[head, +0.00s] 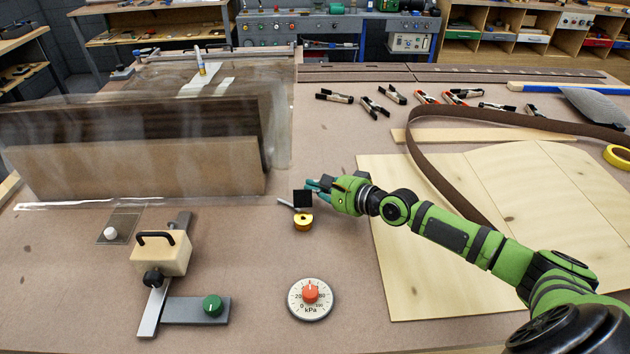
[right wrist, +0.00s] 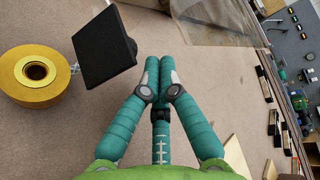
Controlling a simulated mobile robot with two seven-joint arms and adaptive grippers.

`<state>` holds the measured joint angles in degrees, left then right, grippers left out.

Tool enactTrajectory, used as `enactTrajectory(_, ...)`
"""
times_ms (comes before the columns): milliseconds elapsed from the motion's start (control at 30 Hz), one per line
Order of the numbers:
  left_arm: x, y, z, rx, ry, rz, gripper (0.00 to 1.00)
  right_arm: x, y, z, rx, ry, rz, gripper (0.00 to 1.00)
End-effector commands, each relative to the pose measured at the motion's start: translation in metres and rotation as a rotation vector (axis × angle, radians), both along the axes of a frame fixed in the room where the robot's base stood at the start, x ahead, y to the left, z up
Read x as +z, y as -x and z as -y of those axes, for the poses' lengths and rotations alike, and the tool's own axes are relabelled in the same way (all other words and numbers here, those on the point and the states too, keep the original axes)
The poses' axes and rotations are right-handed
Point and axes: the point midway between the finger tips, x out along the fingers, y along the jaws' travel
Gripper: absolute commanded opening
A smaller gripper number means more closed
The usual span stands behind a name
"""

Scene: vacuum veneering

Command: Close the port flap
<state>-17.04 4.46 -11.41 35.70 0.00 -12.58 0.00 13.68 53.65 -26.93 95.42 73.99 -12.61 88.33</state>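The port flap (head: 303,198) is a small black square plate standing up, open, beside the round brass port (head: 303,223). In the right wrist view the flap (right wrist: 103,47) is at the upper left, and the port (right wrist: 37,76) shows its dark central hole uncovered. My right gripper (head: 314,185) is just behind and right of the flap in the head view. In the right wrist view its teal fingertips (right wrist: 160,66) are together with nothing between them, apart from the flap. My left gripper is not in view.
A clear bag with a brown panel (head: 150,165) stands left. A kPa dial (head: 311,299) lies in front of the port, and a wooden block with a black handle (head: 162,255) is front left. Pale veneer sheets (head: 430,270) lie under my right arm. Spring clamps (head: 392,95) lie behind.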

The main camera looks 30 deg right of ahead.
Motion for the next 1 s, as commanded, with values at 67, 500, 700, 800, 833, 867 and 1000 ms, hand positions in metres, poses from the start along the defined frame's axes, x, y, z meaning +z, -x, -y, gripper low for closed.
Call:
enactTrajectory(67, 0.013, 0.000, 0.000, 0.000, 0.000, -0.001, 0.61, 0.006, 0.006, -0.004, 0.001, -0.002, -0.003, 0.00)
enactTrajectory(500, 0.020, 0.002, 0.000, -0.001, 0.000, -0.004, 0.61, 0.007, 0.014, -0.008, -0.001, -0.002, 0.000, 0.00)
enactTrajectory(700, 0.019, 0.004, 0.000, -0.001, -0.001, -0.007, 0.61, 0.007, 0.014, -0.008, -0.001, -0.001, 0.002, 0.00)
enactTrajectory(800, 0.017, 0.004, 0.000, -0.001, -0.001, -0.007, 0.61, 0.006, 0.014, -0.008, -0.001, 0.005, 0.013, 0.00)
enactTrajectory(833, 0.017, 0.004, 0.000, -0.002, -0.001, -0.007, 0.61, 0.006, 0.014, -0.008, -0.001, 0.008, 0.019, 0.00)
enactTrajectory(867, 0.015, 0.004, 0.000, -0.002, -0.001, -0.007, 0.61, 0.006, 0.014, -0.008, -0.001, 0.011, 0.026, 0.00)
enactTrajectory(1000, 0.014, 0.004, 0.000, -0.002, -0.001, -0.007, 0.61, 0.008, 0.014, -0.008, 0.000, 0.022, 0.051, 0.00)
